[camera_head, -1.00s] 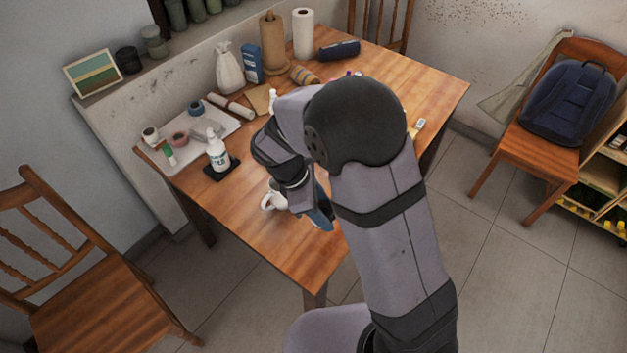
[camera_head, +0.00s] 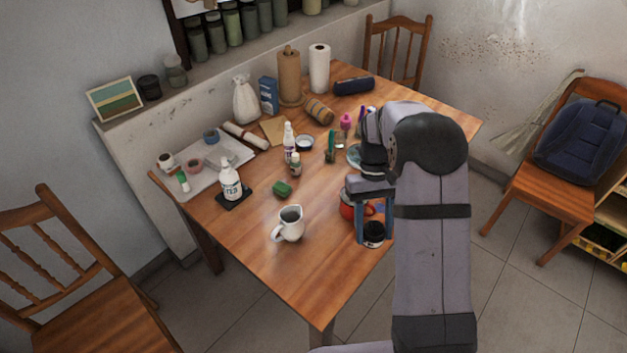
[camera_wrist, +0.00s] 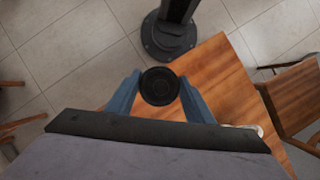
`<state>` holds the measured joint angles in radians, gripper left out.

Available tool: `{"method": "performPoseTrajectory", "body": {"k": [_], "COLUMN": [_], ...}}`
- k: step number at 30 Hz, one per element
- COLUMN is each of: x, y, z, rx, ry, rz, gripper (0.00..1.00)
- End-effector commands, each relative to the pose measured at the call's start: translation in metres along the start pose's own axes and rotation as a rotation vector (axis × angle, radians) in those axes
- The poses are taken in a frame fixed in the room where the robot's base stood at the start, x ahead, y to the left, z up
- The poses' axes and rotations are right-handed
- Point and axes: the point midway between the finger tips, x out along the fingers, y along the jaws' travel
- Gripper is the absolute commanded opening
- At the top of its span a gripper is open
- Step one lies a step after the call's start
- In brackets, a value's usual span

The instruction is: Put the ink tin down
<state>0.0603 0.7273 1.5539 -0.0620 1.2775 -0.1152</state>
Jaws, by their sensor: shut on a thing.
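The ink tin (camera_head: 374,235) is a small dark round tin with a black lid and a pale band on its side. It is upright between the fingers of my gripper (camera_head: 374,228), at the front right part of the table (camera_head: 300,262). In the wrist view the tin's black round top (camera_wrist: 160,86) sits between the two blue fingers of my gripper (camera_wrist: 160,97), which is shut on it. I cannot tell whether its base touches the table.
A white jug (camera_head: 289,225) stands left of the tin. A red object (camera_head: 347,210), partly hidden, is just behind the gripper. Bare wood lies between the jug and the tin, and at the front corner.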

Motion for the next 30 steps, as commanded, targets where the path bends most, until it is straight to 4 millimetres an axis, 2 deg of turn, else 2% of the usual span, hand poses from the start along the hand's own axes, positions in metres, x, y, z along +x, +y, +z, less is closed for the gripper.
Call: {"method": "performPoseTrajectory", "body": {"k": [3,6,14,21,30], "x": [0.006,0.004,-0.009,-0.027,-0.05], "y": [0.025,0.03,0.023,0.012,-0.006], "z": [0.002,-0.01,-0.048,-0.096,-0.147], "rx": [0.081,0.176,0.423,0.755,1.139], "ry": [0.0,0.005,0.013,0.016,0.019], "rz": [-0.037,-0.076,-0.182,-0.331,-0.502], "gripper": [0.0,0.0,0.0,0.0,0.0]}}
